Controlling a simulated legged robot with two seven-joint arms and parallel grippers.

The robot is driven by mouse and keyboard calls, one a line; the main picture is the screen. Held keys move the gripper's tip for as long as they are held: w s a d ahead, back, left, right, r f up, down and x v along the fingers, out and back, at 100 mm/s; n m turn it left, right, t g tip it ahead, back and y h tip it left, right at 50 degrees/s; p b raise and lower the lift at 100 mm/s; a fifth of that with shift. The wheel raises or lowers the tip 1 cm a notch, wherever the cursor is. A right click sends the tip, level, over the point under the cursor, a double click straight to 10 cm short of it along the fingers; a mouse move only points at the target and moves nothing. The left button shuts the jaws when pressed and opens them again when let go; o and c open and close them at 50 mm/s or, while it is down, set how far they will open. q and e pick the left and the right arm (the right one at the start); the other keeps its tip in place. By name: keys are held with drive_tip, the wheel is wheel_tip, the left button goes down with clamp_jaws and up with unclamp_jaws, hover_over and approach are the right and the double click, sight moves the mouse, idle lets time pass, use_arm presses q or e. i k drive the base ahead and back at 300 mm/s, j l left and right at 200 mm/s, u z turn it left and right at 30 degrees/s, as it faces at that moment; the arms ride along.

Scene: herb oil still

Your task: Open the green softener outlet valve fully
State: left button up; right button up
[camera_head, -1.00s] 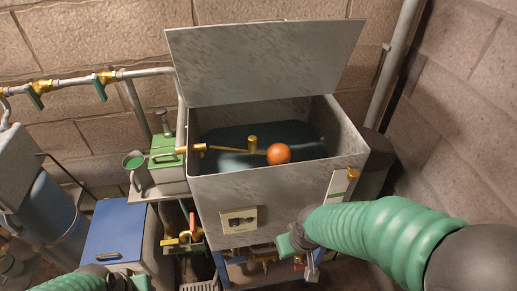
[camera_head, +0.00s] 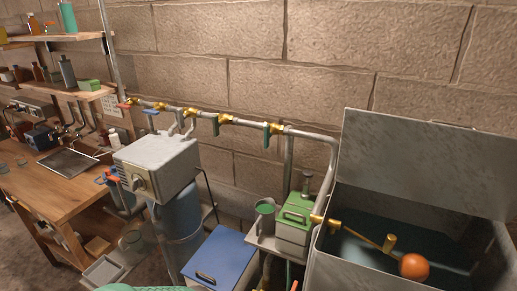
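I cannot tell from labels which is the softener outlet. A grey box unit (camera_head: 155,160) stands on a blue cylinder (camera_head: 177,222) below the pipe. Neither gripper is in view; only a sliver of green arm sleeve shows at the bottom edge.
A red-handled valve (camera_head: 130,102) and a blue-handled valve (camera_head: 151,112) are on the same pipe. A blue-lidded box (camera_head: 218,258), a green box (camera_head: 294,228) and an open grey tank (camera_head: 340,265) with an orange float (camera_head: 413,267) stand below. A wooden workbench (camera_head: 60,185) is at left.

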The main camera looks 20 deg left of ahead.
sight(216, 124)
drive_tip(key=i+j, duration=0.1)
drive_tip(key=j, duration=0.45)
drive_tip(key=i+j, duration=0.1)
drive_tip(key=j, duration=0.45)
drive_tip(key=i+j, duration=0.1)
drive_tip(key=j, duration=0.4)
drive_tip(key=j+z, duration=0.1)
drive_tip(key=j, duration=0.45)
drive_tip(key=i, duration=0.05)
